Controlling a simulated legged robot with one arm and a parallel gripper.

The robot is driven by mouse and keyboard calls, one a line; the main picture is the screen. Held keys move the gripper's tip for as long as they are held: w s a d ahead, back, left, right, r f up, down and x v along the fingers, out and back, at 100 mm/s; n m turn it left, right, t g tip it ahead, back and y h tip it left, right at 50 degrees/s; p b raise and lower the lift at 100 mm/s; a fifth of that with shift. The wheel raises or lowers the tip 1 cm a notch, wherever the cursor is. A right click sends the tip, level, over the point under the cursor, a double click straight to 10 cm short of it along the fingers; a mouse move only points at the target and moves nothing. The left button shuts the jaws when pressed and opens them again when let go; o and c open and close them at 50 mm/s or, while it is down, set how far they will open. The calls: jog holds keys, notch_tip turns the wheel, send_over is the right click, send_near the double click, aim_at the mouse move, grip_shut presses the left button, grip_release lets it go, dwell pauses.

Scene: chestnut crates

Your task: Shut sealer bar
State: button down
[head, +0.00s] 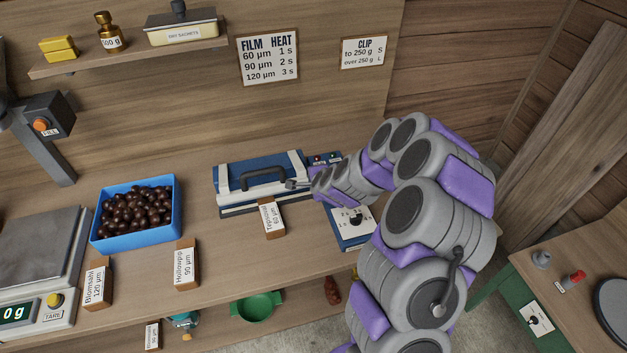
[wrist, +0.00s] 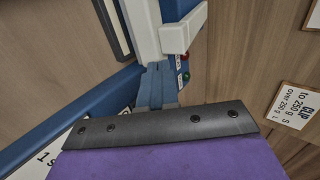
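The sealer (head: 250,208) is a blue and white unit on the bench against the back wall. In the wrist view, white and blue sealer parts (wrist: 145,28) lie just ahead of my gripper's dark edge.
A Tepnose label block (head: 270,218) stands in front of the sealer. A dial panel (head: 353,222) lies to its right, partly behind my arm. A blue crate (head: 128,238) of chestnuts and a scale (head: 40,245) are at the left. A shelf (head: 130,62) hangs above.

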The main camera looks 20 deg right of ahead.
jog(key=shift+s+f+b, duration=0.2)
jog(key=shift+f+b, duration=1.1)
jog(key=shift+f, duration=0.8)
jog(key=shift+r, duration=0.1)
